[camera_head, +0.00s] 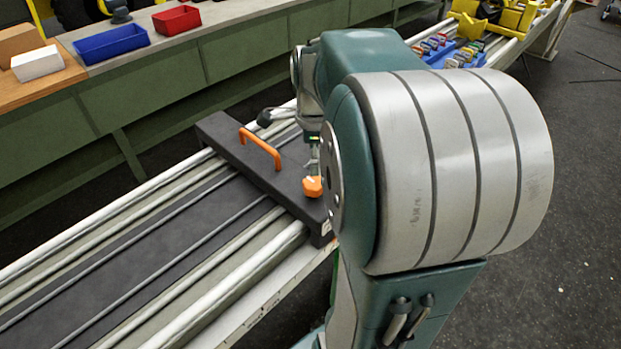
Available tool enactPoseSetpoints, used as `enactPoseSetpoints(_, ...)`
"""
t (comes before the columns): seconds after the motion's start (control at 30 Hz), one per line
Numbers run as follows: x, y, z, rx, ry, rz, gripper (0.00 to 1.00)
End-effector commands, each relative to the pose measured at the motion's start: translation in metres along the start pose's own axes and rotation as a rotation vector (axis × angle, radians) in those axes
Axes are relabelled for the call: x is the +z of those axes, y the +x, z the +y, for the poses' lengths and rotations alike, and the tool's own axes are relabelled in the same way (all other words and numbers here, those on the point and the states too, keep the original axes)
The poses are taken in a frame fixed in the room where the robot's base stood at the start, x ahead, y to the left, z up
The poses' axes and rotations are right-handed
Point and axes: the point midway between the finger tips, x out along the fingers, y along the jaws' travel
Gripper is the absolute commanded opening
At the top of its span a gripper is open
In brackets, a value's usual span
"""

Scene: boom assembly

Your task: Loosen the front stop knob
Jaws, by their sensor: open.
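A dark stop block (225,137) lies across the rails. An orange arched handle (261,147) stands on it. An orange knob (312,187) sits on the block near its near right end. My gripper (313,166) is just above the knob, small in the view and partly hidden behind my own large arm joint. It is open. I cannot tell whether its fingers touch the knob or are around it.
Light rails (105,215) run from the lower left toward the upper right. A blue tray (458,52) with several coloured parts and a yellow fixture (500,18) lie farther along. A green bench (160,105) behind holds a blue bin (110,43) and a red bin (177,20).

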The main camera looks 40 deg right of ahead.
Motion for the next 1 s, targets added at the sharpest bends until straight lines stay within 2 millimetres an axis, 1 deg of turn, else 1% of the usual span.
enactPoseSetpoints(0.03, 0.0, 0.011, 0.001, 0.005, -0.001, 0.001, 1.0)
enactPoseSetpoints(0.2, 0.0, 0.042, 0.001, 0.004, -0.002, 0.0, 1.0)
enactPoseSetpoints(0.3, 0.0, 0.057, 0.001, 0.003, -0.002, 0.0, 1.0)
enactPoseSetpoints(0.4, 0.0, 0.068, 0.001, 0.003, -0.003, 0.0, 1.0)
enactPoseSetpoints(0.53, 0.0, 0.073, 0.0, 0.0, -0.003, 0.0, 1.0)
enactPoseSetpoints(0.77, 0.0, 0.074, 0.0, -0.001, -0.003, 0.0, 1.0)
enactPoseSetpoints(0.87, 0.0, 0.074, 0.0, -0.001, -0.003, 0.0, 0.6)
enactPoseSetpoints(0.9, 0.0, 0.074, 0.0, -0.001, -0.003, 0.0, 0.42)
enactPoseSetpoints(0.93, 0.0, 0.074, 0.0, -0.001, -0.003, 0.0, 0.29)
enactPoseSetpoints(0.97, 0.0, 0.074, 0.0, -0.001, -0.003, 0.0, 0.24)
enactPoseSetpoints(1.0, 0.0, 0.074, 0.0, -0.001, -0.003, 0.0, 0.24)
